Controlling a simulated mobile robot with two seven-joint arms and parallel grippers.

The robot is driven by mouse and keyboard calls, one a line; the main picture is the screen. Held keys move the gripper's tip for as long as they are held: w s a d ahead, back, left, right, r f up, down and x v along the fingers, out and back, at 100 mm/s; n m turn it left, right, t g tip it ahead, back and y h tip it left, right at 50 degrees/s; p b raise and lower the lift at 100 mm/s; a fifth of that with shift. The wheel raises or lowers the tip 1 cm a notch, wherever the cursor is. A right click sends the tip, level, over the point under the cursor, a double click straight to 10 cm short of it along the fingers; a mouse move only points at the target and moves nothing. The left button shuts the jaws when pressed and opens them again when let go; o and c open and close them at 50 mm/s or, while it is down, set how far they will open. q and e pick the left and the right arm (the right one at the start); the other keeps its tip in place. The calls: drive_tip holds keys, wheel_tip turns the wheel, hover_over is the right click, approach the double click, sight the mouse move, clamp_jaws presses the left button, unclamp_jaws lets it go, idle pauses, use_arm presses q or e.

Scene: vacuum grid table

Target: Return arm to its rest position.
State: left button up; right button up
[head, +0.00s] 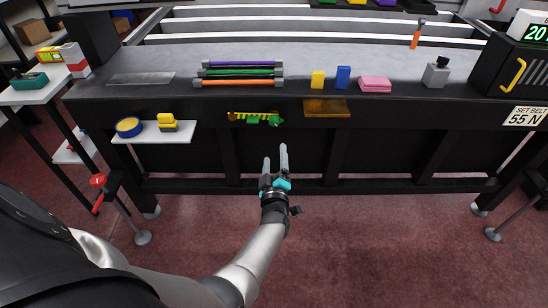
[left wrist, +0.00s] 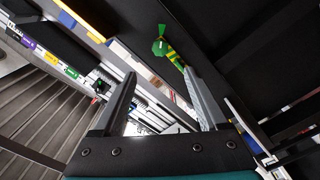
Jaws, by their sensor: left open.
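My left gripper (head: 276,160) is in the head view in front of the table, below the tabletop edge. Its two grey fingers are apart with nothing between them. In the left wrist view the open fingers (left wrist: 160,100) frame part of the table. My right gripper is in neither view.
The grey tabletop (head: 330,60) holds coloured rods (head: 238,72), a yellow block (head: 318,79), a blue block (head: 343,77) and a pink pad (head: 375,84). A small white shelf (head: 150,136) juts out at left. A red-handled lever (head: 98,182) stands below it. The floor (head: 380,250) in front is clear.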

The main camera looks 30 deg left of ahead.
use_arm(q)
drive_tip(key=s+d+f+m+g+h, duration=0.35)
drive_tip(key=s+f+m, duration=0.35)
drive_tip(key=f, duration=0.4)
drive_tip(key=s+d+f+m+g+h, duration=0.2)
drive_tip(key=s+d+f+m+h, duration=0.25)
drive_tip(key=s+f, duration=0.45)
drive_tip(key=s+a+f+m+g, duration=0.1)
drive_tip(key=s+f+m+g, duration=0.2)
drive_tip(key=s, duration=0.9)
drive_tip(key=s+a+f+m+g, duration=0.1)
drive_tip(key=s+f+m+g, duration=0.3)
drive_tip(key=s+f, duration=0.5)
drive_tip(key=s, duration=0.4)
drive_tip(key=shift+s+g+h+p, duration=0.2)
drive_tip(key=shift+g+h+p, duration=0.1)
drive_tip(key=shift+g+p, duration=0.05)
